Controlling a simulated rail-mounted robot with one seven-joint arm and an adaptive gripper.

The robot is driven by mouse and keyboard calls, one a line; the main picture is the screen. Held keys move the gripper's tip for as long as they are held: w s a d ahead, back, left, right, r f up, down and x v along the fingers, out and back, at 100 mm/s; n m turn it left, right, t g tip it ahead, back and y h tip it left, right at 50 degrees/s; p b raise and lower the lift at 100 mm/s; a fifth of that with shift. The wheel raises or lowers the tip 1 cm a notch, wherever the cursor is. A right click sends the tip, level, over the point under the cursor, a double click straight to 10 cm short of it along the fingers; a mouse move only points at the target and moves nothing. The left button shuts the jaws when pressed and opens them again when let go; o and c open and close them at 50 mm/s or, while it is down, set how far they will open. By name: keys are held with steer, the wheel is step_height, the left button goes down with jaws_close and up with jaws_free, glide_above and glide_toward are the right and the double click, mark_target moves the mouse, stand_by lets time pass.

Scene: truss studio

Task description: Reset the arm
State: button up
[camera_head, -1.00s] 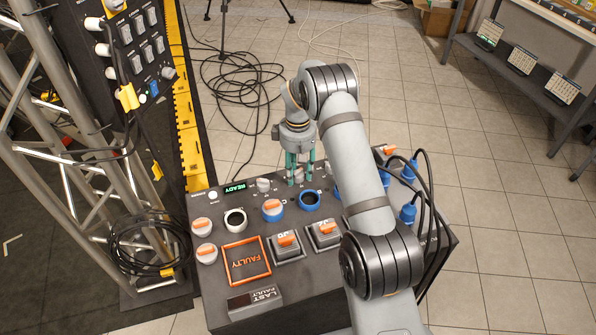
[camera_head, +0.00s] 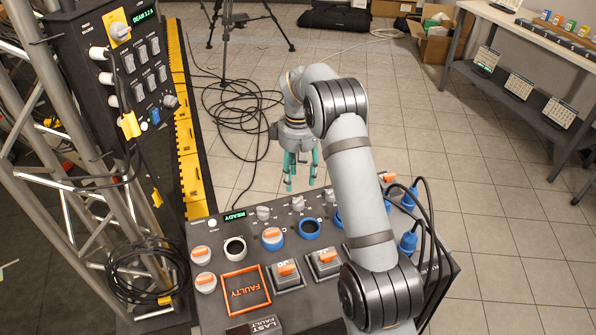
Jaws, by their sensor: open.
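My arm reaches forward over the dark control box (camera_head: 212,302) from the lower right of the head view. My gripper (camera_head: 300,186) has teal fingers, spread apart and empty, pointing down. It hangs in front of or above the far edge of the box, near the grey knobs (camera_head: 297,203). The gap between the fingertips and the box is hard to judge. A green READY display (camera_head: 235,215) is lit on the box. My arm hides part of the box's right side.
The box carries an orange FAULTY frame (camera_head: 246,290), a white ring (camera_head: 235,248), a blue ring (camera_head: 310,228) and orange-topped switches (camera_head: 287,268). Blue plugs (camera_head: 408,242) with black cables stand at right. A truss (camera_head: 92,215) and panel stand left. Coiled cable (camera_head: 240,105) lies on the floor beyond.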

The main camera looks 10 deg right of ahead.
mark_target(298, 199)
steer(key=shift+r, duration=1)
steer(key=shift+f, duration=0.15)
step_height(298, 199, down, 12)
steer(key=shift+r, duration=0.1)
steer(key=shift+r, duration=0.1)
